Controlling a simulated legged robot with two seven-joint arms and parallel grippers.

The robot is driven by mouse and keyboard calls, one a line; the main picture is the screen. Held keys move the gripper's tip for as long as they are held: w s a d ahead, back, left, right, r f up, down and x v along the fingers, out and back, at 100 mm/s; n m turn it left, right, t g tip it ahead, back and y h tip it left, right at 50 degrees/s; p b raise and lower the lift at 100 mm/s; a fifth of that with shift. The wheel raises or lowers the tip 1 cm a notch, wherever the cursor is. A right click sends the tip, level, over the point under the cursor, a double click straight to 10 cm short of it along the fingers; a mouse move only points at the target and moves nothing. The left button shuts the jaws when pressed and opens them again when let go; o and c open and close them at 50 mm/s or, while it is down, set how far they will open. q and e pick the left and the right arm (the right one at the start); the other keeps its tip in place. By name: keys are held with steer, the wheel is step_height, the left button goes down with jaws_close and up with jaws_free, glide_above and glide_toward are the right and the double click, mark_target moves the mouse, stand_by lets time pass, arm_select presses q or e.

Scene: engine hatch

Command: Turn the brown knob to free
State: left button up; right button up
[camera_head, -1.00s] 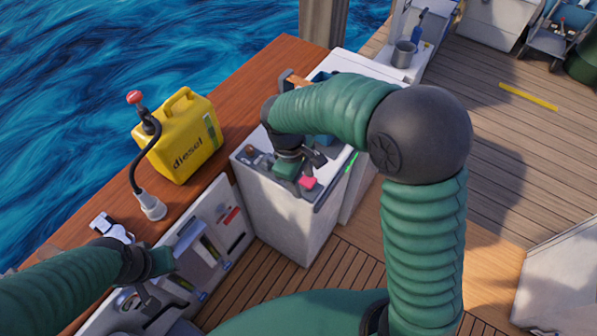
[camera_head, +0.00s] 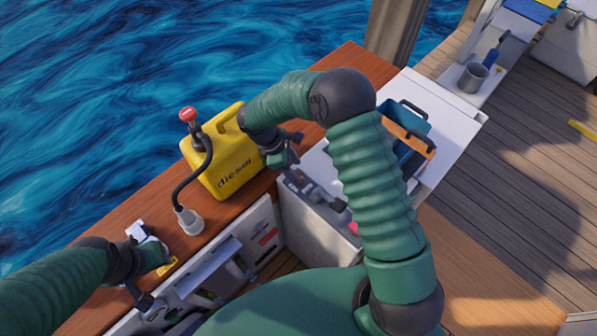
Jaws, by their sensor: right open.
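I cannot make out the brown knob now; my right gripper and arm cover part of the white console (camera_head: 310,222) top. My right gripper (camera_head: 289,160) is open over the console's left end, close to the yellow diesel can's right side. Whether it touches anything is unclear. A pink-red piece (camera_head: 353,229) on the console shows partly beside my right forearm. My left gripper (camera_head: 155,278) is at the lower left, above the side panel by the wooden ledge; its jaws are unclear.
The yellow diesel can (camera_head: 222,168) stands on the wooden ledge (camera_head: 130,212), with a red-topped hose pump. A blue bin (camera_head: 408,118) with an orange-brown edge sits on a white top behind my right arm. A metal cup (camera_head: 472,76) is farther back. Deck is open at right.

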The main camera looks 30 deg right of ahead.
mark_target(300, 175)
steer(key=x, duration=0.3)
steer(key=shift+w, duration=0.1)
steer(key=shift+f, duration=0.15)
steer(key=shift+a, duration=0.1)
jaws_close()
